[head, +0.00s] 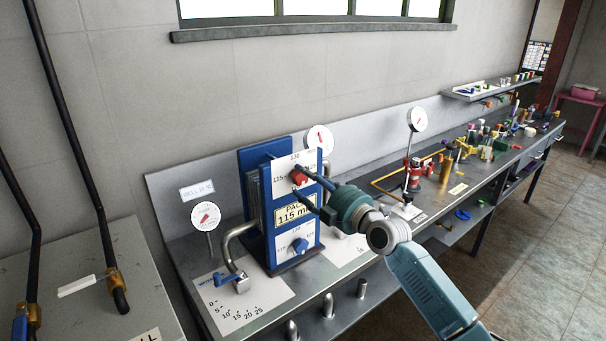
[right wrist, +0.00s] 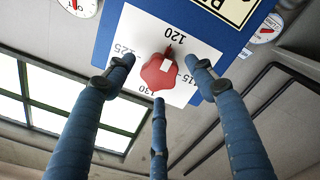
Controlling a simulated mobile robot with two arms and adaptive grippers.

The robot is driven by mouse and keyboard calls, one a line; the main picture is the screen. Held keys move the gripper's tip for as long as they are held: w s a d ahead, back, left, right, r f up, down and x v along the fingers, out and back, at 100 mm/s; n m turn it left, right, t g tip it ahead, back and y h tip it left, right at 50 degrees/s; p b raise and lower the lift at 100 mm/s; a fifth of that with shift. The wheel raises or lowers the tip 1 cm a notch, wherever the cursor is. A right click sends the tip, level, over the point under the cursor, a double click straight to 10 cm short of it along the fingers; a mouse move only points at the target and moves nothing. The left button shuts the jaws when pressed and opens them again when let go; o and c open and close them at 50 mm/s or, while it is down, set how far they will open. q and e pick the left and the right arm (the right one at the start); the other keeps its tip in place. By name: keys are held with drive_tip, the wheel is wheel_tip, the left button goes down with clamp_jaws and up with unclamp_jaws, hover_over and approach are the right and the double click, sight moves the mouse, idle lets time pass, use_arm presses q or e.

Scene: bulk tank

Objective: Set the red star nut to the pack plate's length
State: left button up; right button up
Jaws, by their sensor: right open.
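The red star nut (head: 299,177) sits on a white dial near the top of the blue pack stand (head: 255,225). In the right wrist view the red nut (right wrist: 165,72) is ringed by the numbers 115, 120, 125 and 130. Its narrow tip points toward 120; a pale patch shows on its face. The yellow pack plate (head: 294,212) reads 115 mm. My right gripper (head: 306,183) is open, its three fingers spread around the nut with gaps visible in the wrist view. Whether any finger touches it I cannot tell. My left gripper is out of view.
A blue star nut (head: 299,245) sits on a lower dial. A blue-handled lever (head: 228,279) is at the stand's front left. Gauges (head: 205,216) stand nearby. A red fixture (head: 413,165) and cluttered parts occupy the bench further right.

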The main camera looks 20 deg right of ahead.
drive_tip(key=shift+x, duration=1.15)
drive_tip(key=c, duration=1.1)
